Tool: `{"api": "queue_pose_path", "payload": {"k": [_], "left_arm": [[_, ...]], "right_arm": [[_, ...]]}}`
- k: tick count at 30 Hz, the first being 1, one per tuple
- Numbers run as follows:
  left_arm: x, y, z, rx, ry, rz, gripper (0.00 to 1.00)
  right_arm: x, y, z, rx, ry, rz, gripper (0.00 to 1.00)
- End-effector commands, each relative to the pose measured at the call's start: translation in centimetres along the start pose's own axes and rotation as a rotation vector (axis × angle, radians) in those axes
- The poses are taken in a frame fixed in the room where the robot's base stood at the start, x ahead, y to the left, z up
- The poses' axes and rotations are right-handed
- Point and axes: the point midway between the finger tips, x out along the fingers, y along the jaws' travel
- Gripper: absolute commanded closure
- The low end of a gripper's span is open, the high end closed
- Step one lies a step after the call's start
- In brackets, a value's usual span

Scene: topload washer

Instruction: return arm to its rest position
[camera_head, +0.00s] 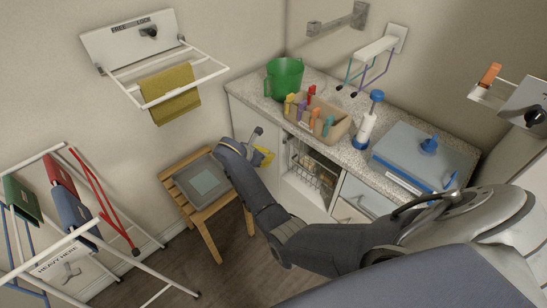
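One arm of mine comes in from the lower right and bends up across the middle toward the cabinet front. Its gripper (263,146) is near the wooden stool and the open cabinet bay. The gripper is small and partly hidden by my own arm, so I cannot tell whether it is open or shut. My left gripper is not in view.
A wooden stool (208,215) with a grey pad stands left of the arm. The counter (259,91) holds a green bucket (284,80), a tan organizer (334,131) and a blue-grey lidded box (408,148). A drying rack (110,236) stands at left. Open floor lies between.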

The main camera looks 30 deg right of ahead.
Motion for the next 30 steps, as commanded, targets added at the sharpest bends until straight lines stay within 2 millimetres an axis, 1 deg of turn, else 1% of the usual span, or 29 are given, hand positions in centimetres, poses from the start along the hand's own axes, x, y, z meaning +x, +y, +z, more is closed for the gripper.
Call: {"api": "queue_pose_path", "payload": {"k": [3, 9, 11, 14, 17, 18, 19, 20, 21, 23, 24, 26, 27, 29, 30], "left_arm": [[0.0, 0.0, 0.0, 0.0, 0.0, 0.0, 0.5], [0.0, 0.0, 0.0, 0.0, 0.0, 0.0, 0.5], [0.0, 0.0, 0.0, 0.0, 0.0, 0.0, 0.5], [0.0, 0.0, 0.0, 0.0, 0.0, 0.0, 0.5], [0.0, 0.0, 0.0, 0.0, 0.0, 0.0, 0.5], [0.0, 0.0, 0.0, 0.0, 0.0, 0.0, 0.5], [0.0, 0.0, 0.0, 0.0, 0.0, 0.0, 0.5], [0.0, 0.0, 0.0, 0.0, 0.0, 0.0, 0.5], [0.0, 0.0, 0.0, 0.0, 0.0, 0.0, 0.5], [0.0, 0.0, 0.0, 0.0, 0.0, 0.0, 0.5], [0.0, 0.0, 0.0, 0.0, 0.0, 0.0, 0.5], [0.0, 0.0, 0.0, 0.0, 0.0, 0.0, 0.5], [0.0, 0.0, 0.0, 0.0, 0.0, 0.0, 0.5], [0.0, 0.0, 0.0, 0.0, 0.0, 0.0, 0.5], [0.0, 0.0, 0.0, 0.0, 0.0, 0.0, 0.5]], "right_arm": [[-1.0, 0.0, 0.0, 0.001, 0.001, 0.0, 1.0], [-1.5, -0.1, -0.3, 0.001, 0.003, 0.0, 1.0], [-1.1, -0.3, -0.9, 0.007, 0.01, 0.004, 1.0], [0.4, -0.9, -3.5, 0.035, 0.038, 0.019, 1.0], [2.8, -2.2, -7.8, 0.089, 0.092, 0.04, 1.0], [3.8, -2.9, -9.9, 0.12, 0.121, 0.05, 1.0], [4.6, -3.6, -11.6, 0.143, 0.144, 0.055, 1.0], [5.4, -4.3, -13.2, 0.168, 0.166, 0.059, 1.0], [6.4, -5.3, -15.4, 0.203, 0.198, 0.063, 1.0], [7.8, -7.0, -18.6, 0.255, 0.246, 0.064, 1.0], [8.6, -8.2, -20.7, 0.293, 0.278, 0.063, 1.0], [9.8, -10.3, -23.8, 0.349, 0.326, 0.055, 1.0], [10.5, -11.8, -25.8, 0.388, 0.358, 0.047, 1.0], [11.5, -14.2, -28.6, 0.447, 0.403, 0.031, 1.0], [12.1, -15.9, -30.6, 0.489, 0.434, 0.017, 1.0]]}}
